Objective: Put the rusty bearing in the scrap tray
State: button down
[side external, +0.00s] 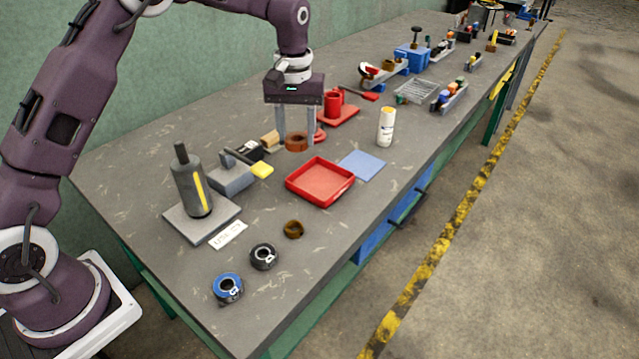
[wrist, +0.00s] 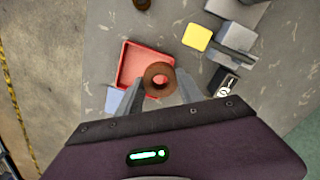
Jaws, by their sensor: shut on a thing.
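My gripper (side external: 297,143) is shut on a rusty brown ring-shaped bearing (side external: 297,137). In the side external view it is behind and slightly left of the red scrap tray (side external: 320,181), apart from it. Whether the bearing touches the table is hard to tell. In the wrist view the bearing (wrist: 150,82) sits between my fingertips (wrist: 159,86) and overlaps a corner of the tray (wrist: 122,66). The tray looks empty. A second, yellow-brown ring (side external: 293,229) lies on the table in front of the tray.
A blue-ringed bearing (side external: 228,288) and a dark bearing (side external: 264,256) lie near the front.

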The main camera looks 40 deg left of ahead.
aim_at(312, 191)
jog(key=d+f, duration=0.1)
jog(key=f, duration=0.3)
jog(key=w+d+f+m, duration=0.1)
jog(key=f, duration=0.3)
jog(key=f+m, duration=0.1)
jog(key=f, duration=0.3)
jog(key=shift+w+d+f, duration=0.2)
jog(key=shift+w+d, duration=0.1)
jog(key=shift+d, duration=0.1)
jog(key=shift+f, duration=0.1)
jog(key=c, duration=1.1)
grip_release()
jog(key=shift+o, duration=0.2)
notch_tip(312, 191, up, 12)
